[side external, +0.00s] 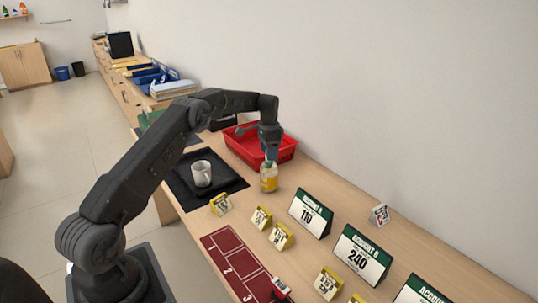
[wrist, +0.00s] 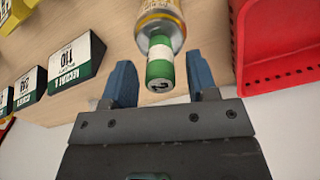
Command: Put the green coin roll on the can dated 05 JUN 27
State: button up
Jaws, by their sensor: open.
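The green coin roll (wrist: 160,62) has a pale band and a dark mark on its end face, and it lies between the two fingers of my gripper (wrist: 159,68). The fingers are open, with a gap on each side of the roll. The roll's far end meets a yellow-labelled can (wrist: 160,14), and it looks to stand on the can's top. In the side external view the can (side external: 269,181) is upright on the counter, directly under my gripper (side external: 270,156). The roll is mostly hidden there by the fingers. I cannot read a date on the can.
A red tray (side external: 285,152) stands close behind the can. Small yellow tags (side external: 261,217) and account signs (side external: 310,213) stand in front, near a numbered red mat (side external: 236,263).

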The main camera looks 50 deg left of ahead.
notch_tip(320, 180, up, 10)
jog(key=shift+r, duration=0.2)
jog(key=s+d+r+n+t, duration=0.1)
jog(key=s+d+r, duration=0.4)
jog(key=d+r, duration=0.35)
jog(key=s+d+r+t, duration=0.1)
jog(key=s+d+r, duration=0.5)
jog(key=d+r, duration=0.25)
jog(key=s+d+n+t, duration=0.1)
jog(key=s+d+t, duration=0.1)
jog(key=s+d, duration=0.9)
jog(key=s+d+f+n+t, duration=0.1)
jog(key=s+d+f, duration=0.1)
jog(key=s+f, duration=0.5)
jog(key=s, duration=0.6)
jog(key=shift+s+f+t, duration=0.2)
jog(key=shift+s+t, duration=0.1)
jog(key=shift+s, duration=0.05)
